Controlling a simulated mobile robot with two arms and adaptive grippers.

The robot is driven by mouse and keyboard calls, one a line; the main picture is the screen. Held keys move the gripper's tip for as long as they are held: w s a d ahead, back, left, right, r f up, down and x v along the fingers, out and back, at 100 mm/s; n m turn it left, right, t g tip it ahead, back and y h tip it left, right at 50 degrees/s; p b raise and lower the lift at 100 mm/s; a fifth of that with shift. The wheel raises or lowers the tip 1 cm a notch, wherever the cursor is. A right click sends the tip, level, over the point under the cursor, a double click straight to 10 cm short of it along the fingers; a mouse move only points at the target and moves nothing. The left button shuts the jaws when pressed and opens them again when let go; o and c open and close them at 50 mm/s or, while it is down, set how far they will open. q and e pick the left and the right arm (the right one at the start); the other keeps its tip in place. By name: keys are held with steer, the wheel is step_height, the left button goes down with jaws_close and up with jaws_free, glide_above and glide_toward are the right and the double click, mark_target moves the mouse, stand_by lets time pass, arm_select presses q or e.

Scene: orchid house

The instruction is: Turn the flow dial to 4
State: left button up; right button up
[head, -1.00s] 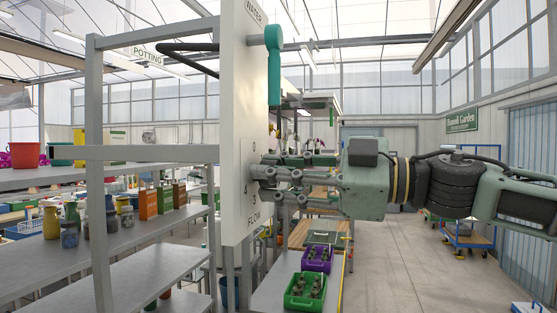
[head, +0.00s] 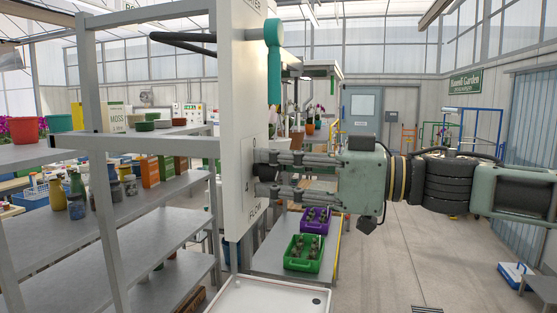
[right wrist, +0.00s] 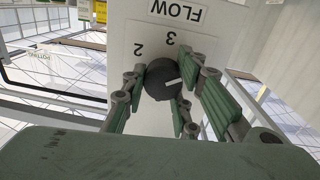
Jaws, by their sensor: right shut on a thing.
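The flow dial (right wrist: 160,80) is a round black knob with a white mark, on a white panel (head: 235,120). The right wrist view is upside down; FLOW, 3 and 2 are printed around the dial. The white mark points right and slightly up there, past the 3 and away from the 2. The finger hides the print on that side, so I cannot read a 4. My right gripper (head: 272,174) comes from the right and is shut on the dial, one finger above the other in the head view. My left gripper is not in view.
A teal lever (head: 273,65) is on the panel above my right gripper. Grey shelves (head: 155,215) with pots and bottles stand at left. Below are a green crate (head: 303,262), a purple crate (head: 316,222) and a white tray (head: 262,299). The floor at right is mostly open.

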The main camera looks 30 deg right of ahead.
steer(key=shift+d+r, duration=0.2)
steer(key=shift+r, duration=0.15)
steer(key=o, duration=0.8)
steer(key=shift+o, duration=1.1)
steer(key=shift+w+d+f, duration=0.15)
steer(key=shift+w, duration=0.1)
steer(key=shift+s+a, duration=0.15)
steer(key=shift+a, duration=0.05)
steer(key=shift+s, duration=0.15)
steer(key=v, duration=1.1)
steer(key=shift+s+d, duration=0.3)
